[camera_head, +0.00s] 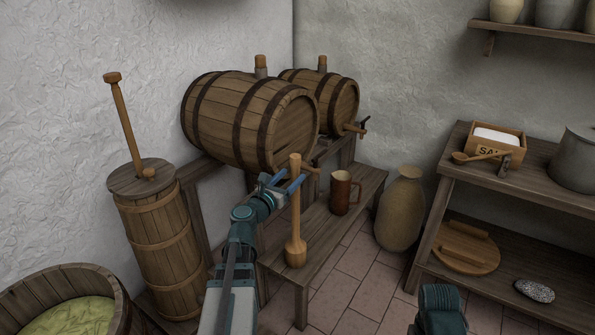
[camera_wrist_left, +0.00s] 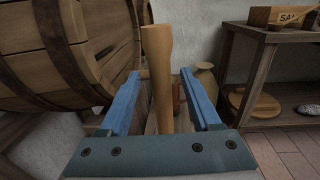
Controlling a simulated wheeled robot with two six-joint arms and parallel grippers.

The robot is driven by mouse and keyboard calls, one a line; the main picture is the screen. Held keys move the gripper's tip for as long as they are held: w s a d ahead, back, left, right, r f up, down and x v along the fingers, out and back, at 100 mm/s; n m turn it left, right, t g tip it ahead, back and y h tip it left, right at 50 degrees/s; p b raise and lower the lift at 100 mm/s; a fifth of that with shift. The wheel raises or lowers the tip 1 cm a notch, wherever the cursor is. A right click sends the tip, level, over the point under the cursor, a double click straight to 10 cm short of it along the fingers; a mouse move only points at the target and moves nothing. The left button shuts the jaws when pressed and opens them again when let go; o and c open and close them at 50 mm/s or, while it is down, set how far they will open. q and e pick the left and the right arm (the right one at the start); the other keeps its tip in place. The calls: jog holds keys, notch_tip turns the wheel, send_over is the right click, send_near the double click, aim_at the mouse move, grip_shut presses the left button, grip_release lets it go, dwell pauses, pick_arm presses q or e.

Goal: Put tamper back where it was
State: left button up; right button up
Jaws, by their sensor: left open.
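The wooden tamper (camera_head: 295,212), with a long handle and a thicker lower end, stands upright at the near end of a low bench (camera_head: 322,234). My left gripper (camera_head: 290,181) is open at the upper part of its handle. In the left wrist view the handle (camera_wrist_left: 158,60) rises between the two blue fingers of my left gripper (camera_wrist_left: 160,76), with gaps on both sides. The tamper's lower end is hidden in that view. A teal part of my right arm shows at the bottom of the head view; its gripper is out of view.
A large barrel (camera_head: 236,120) lies just behind the tamper, with a smaller tapped barrel (camera_head: 335,95) beyond. A brown mug (camera_head: 341,193) stands farther along the bench. A clay jar (camera_head: 401,210) stands on the floor, and a churn (camera_head: 160,240) stands at left.

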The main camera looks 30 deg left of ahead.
pick_arm(q)
jog(key=s, duration=0.5)
jog(key=shift+s, duration=0.35)
jog(key=s+d+f+m+g+h, duration=0.1)
jog(key=d+f+m+g+h, duration=0.5)
jog(key=d+m, duration=0.7)
jog(key=s+d+f+m+g+h, duration=0.1)
jog(key=d+f+m+g, duration=0.55)
jog(key=d, duration=0.95)
jog(key=s+d+f+m+g+y, duration=0.2)
jog(key=s+d+f+m+y, duration=0.1)
jog(key=s+m, duration=0.4)
jog(key=s+d+f+m+g+y, duration=0.3)
jog(key=s+f+m+y, duration=0.2)
jog(key=m, duration=0.8)
jog(key=s+f, duration=0.1)
jog(key=s, duration=0.2)
jog(key=shift+d+f+g, duration=0.15)
jog(key=shift+g, duration=0.2)
